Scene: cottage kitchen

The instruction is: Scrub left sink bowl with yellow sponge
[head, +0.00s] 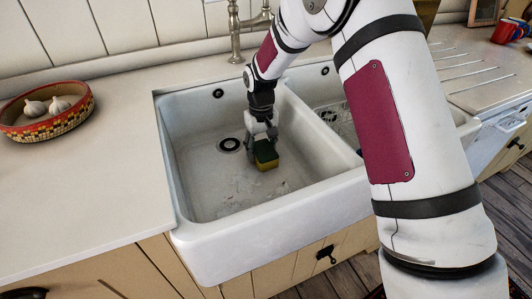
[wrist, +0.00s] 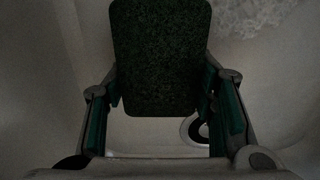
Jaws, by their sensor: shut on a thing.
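The yellow sponge (head: 266,163) has a dark green scouring side and is held in my gripper (head: 262,143), down inside the left sink bowl (head: 195,180). In the wrist view the green face of the sponge (wrist: 160,60) sits between the two fingers of my gripper (wrist: 163,95). The sponge is low in the bowl, to the right of the drain (head: 229,145); whether it touches the floor I cannot tell. A whitish patch of residue (head: 240,199) lies on the bowl floor, nearer the front than the sponge. It also shows at the top right of the wrist view (wrist: 250,15).
A divider (head: 318,135) separates the left bowl from the right bowl, which holds a white rack (head: 341,122) and is partly hidden by my arm. The tap (head: 235,30) stands behind the sink. A patterned bowl of garlic (head: 45,110) sits on the left counter.

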